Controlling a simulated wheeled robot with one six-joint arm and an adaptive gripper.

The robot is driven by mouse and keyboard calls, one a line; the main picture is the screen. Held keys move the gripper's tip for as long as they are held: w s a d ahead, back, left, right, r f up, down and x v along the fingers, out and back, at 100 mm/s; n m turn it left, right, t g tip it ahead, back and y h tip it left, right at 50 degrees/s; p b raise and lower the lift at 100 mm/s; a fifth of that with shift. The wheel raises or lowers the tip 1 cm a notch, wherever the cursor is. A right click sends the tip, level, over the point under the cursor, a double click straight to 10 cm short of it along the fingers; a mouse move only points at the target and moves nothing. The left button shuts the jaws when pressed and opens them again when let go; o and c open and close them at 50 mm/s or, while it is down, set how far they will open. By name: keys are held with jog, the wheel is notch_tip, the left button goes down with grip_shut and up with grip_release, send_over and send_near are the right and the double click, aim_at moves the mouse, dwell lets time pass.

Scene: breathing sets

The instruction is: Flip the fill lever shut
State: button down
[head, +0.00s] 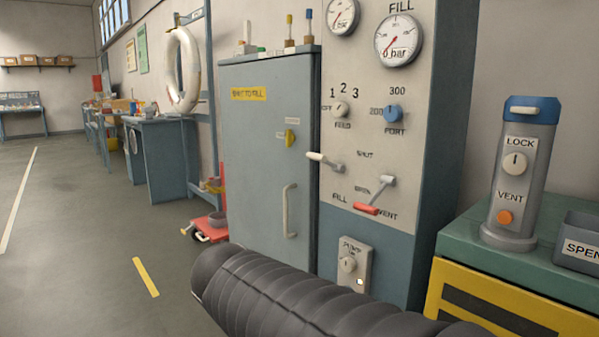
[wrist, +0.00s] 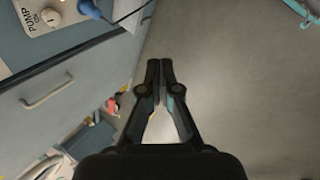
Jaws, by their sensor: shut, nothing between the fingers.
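The filling panel (head: 390,140) stands at centre right in the head view. The fill lever (head: 325,161), white-tipped, is on the panel's left side above the FILL label and sticks out to the left. A red-tipped lever (head: 368,209) beside it points down and left, near the VENT label. SHUT and OPEN labels sit between the two levers. My gripper (wrist: 160,66) shows in the wrist view with its fingertips together and nothing held. It hangs over grey floor, apart from the panel. The fill lever is not visible in the wrist view.
My dark sleeved arm crosses the bottom of the head view. A pump switch plate (head: 349,263) is low on the panel, and a grey-blue cabinet (head: 262,110) stands left. A green-topped bench (head: 478,258) holds a lock cylinder (head: 515,185) at right. Floor at left is open.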

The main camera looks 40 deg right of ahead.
jog(key=w+d+r+n+g+h+b, duration=0.1)
jog(key=w+d+r+n+g+h, duration=0.1)
jog(key=w+d+r+n+h, duration=0.65)
jog(key=n+h, duration=0.5)
jog(key=h, duration=0.2)
send_near(316, 157)
jog(key=d+f, duration=0.4)
jog(key=d, duration=0.1)
jog(key=shift+m+t, duration=0.25)
jog(key=shift+t, duration=0.05)
jog(key=shift+w+d+r, duration=0.2)
jog(key=shift+d+r, duration=0.2)
jog(key=shift+r, duration=0.25)
jog(key=shift+w+d+r, duration=0.15)
jog(key=shift+d+r, duration=0.25)
jog(key=shift+r, duration=0.3)
jog(key=shift+w+d+r, duration=0.2)
jog(key=shift+d+r, duration=0.2)
jog(key=shift+r, duration=0.25)
jog(key=shift+r, duration=0.1)
